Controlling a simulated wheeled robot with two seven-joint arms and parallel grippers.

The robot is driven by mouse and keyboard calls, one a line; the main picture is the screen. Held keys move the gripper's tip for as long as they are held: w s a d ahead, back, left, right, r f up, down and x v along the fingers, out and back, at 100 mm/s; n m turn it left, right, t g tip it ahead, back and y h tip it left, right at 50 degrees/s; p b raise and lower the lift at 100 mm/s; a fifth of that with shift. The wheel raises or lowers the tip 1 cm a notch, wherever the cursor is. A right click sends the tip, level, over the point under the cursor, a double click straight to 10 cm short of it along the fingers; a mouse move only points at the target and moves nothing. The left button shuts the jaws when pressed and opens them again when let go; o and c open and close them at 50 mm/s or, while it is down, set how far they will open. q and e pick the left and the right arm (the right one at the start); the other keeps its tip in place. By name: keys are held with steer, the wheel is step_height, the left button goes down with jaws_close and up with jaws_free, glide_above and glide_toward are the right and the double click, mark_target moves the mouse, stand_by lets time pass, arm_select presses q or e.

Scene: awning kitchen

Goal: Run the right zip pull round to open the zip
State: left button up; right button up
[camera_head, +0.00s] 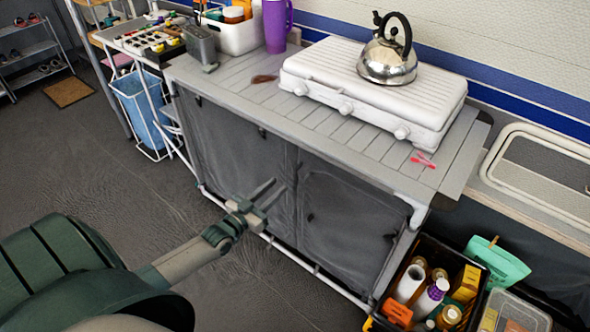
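The grey fabric front of the camp kitchen stand has a left panel (225,140) and a right panel (345,215), both hanging closed as far as I can see. Small dark tabs show on the front: one near the right panel's left edge (311,217) and one near its right edge (390,237). I cannot tell which is the right zip pull. My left gripper (278,185) is in front of the fabric near the seam between the panels. Its two fingers are apart with nothing between them. Whether it touches the fabric is unclear. My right gripper is out of view.
The slatted worktop (330,125) carries a white stove (370,90) with a steel kettle (388,60). A black crate of bottles (470,262) stands on the floor at the right. A blue bin (140,108) is at the left. The dark floor before the stand is clear.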

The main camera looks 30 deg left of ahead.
mark_target(297, 168)
arm_select(q)
steer(key=w, duration=1)
steer(key=shift+w+d, duration=0.2)
steer(key=shift+d, duration=0.2)
jaws_close()
stand_by(1.0)
